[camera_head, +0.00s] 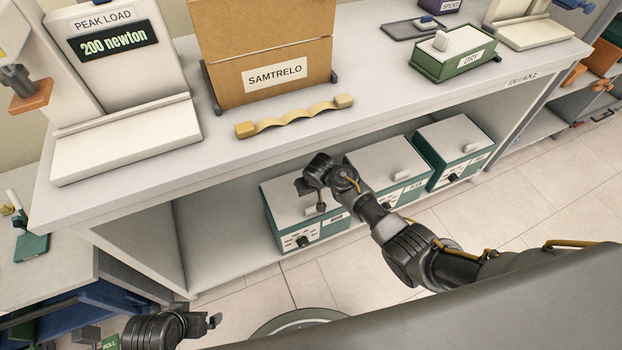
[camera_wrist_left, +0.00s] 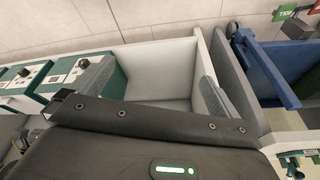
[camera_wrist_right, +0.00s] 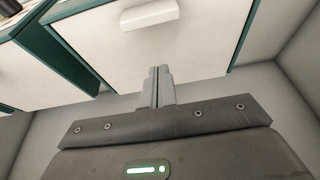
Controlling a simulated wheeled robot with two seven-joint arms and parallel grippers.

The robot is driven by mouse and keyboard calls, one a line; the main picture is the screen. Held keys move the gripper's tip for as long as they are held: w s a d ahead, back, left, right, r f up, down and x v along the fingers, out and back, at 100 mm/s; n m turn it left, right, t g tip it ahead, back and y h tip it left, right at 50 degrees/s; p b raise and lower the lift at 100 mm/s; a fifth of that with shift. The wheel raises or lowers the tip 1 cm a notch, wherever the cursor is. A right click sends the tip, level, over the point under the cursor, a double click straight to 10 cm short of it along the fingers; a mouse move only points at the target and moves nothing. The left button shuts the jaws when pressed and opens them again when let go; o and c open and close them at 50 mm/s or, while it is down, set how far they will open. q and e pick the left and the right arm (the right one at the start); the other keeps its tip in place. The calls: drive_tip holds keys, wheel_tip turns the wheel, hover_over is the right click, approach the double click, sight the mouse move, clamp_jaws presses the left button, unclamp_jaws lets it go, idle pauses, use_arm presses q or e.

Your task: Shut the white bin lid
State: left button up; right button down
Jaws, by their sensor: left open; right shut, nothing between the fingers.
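Three green bins with white lids and pale handles stand in a row on the lower shelf: a left bin (camera_head: 287,203), a middle bin (camera_head: 385,157) and a right bin (camera_head: 455,135). Their labels are too small to read, so I cannot tell which one is called white. All three lids look down. My right gripper (camera_head: 310,187) is shut and empty above the left bin. In the right wrist view its closed fingertips (camera_wrist_right: 158,72) lie in front of a white lid (camera_wrist_right: 150,50) with a pale handle. My left gripper (camera_head: 214,320) is open and empty at the lower left; its fingers show in the left wrist view (camera_wrist_left: 155,88).
The grey bench top (camera_head: 170,175) overhangs the bins. The lower shelf is bare left of the bins. A blue bin (camera_wrist_left: 270,65) stands beyond.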

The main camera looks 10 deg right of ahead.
use_arm(q)
drive_tip(key=shift+s+p+x, duration=0.2)
drive_tip(key=shift+p+x, duration=0.1)
drive_tip(key=shift+x, duration=0.6)
drive_tip(key=shift+s+p+x, duration=0.15)
drive_tip(key=shift+p+x, duration=0.15)
drive_tip(key=shift+x, duration=0.65)
drive_tip(key=shift+s+p+x, duration=0.2)
drive_tip(key=shift+p+x, duration=0.1)
drive_tip(key=shift+x, duration=0.6)
use_arm(e)
drive_tip(key=shift+d+v, duration=0.15)
drive_tip(key=shift+v, duration=1.2)
drive_tip(key=shift+d+v, duration=0.15)
drive_tip(key=shift+v, duration=1.25)
use_arm(q)
drive_tip(key=shift+d+f, duration=0.15)
